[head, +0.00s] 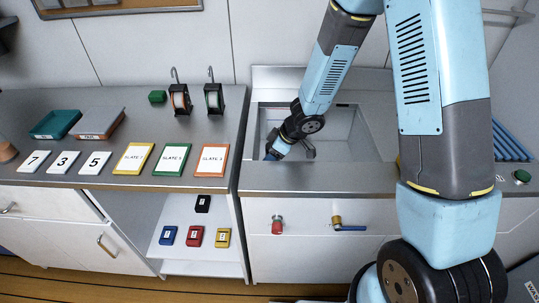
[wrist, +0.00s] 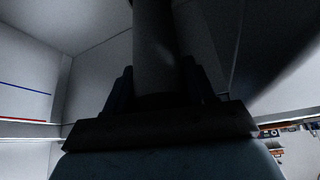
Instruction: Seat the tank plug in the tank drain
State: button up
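My gripper (head: 272,154) reaches down into the grey tank (head: 341,127) set in the right counter; its fingers are hard to make out in the head view. In the dark wrist view, a smooth grey-black cylinder (wrist: 155,50) stands between the two fingers of my gripper (wrist: 160,84), with a finger against each side. It appears to be the tank plug, but its far end is out of sight. The tank drain cannot be made out in either view. Blue and red lines (wrist: 25,88) show on a pale wall at the left of the wrist view.
The tank's front rim (head: 330,177) and walls surround my gripper closely. The left counter holds slates (head: 172,160), number cards (head: 62,162), trays (head: 55,124) and two hooked spools (head: 180,99).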

jog(key=o, duration=0.4)
jog(key=shift+o, duration=0.2)
jog(key=v, duration=1.2)
